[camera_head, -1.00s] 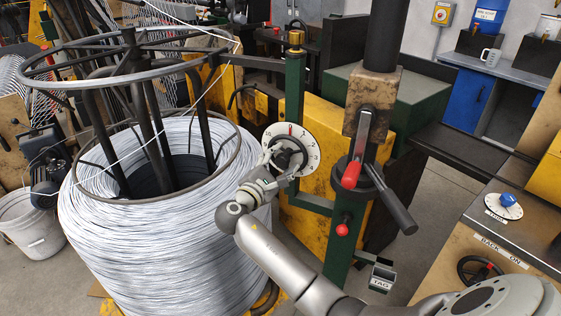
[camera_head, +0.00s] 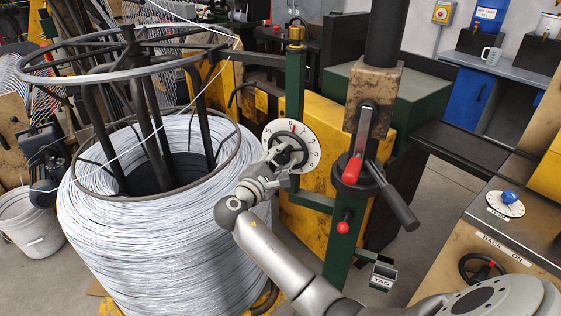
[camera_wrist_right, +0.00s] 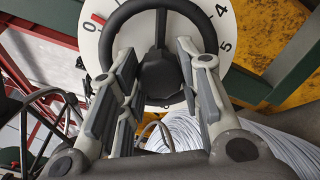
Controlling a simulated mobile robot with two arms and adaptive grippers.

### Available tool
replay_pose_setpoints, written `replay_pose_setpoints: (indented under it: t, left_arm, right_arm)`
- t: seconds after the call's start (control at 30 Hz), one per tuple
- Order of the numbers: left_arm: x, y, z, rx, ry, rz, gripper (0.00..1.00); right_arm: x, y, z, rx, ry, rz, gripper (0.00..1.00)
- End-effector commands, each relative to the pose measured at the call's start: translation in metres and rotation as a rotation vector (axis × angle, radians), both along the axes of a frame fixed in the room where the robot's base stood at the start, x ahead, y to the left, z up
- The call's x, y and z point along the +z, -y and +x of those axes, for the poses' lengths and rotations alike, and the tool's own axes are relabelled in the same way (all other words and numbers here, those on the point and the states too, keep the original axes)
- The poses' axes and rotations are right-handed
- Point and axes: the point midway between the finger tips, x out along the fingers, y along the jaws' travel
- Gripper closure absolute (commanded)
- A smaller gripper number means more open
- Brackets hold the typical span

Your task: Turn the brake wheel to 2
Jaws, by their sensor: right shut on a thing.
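The brake wheel (camera_head: 289,153) is a small black handwheel in front of a round white dial (camera_head: 312,150) on the green post. The wrist view shows the black wheel (camera_wrist_right: 119,17) large, with the white dial (camera_wrist_right: 208,32) behind it. A red mark (camera_wrist_right: 98,18) lies close to the 0 on the dial; 4 and 5 show at the right. My right gripper (camera_head: 276,152) is at the wheel. My left gripper is out of view.
A large coil of grey wire (camera_head: 165,240) stands left of the wheel, under a metal ring frame. A red-tipped lever (camera_head: 352,170) and a black-handled lever (camera_head: 400,205) are close at the right. A red knob (camera_head: 342,228) sits lower on the post.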

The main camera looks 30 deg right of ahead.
Motion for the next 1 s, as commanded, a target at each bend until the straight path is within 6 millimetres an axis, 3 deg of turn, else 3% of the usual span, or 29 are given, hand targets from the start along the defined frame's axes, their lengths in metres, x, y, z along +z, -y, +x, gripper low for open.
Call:
replay_pose_setpoints:
  t: [0.6,1.0]
  left_arm:
    - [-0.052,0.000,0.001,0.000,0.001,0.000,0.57]
    - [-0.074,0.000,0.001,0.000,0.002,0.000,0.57]
  right_arm:
    - [-0.004,0.000,0.000,-0.002,0.478,0.295,0.91]
    - [-0.002,0.000,-0.001,-0.003,0.690,0.425,0.91]
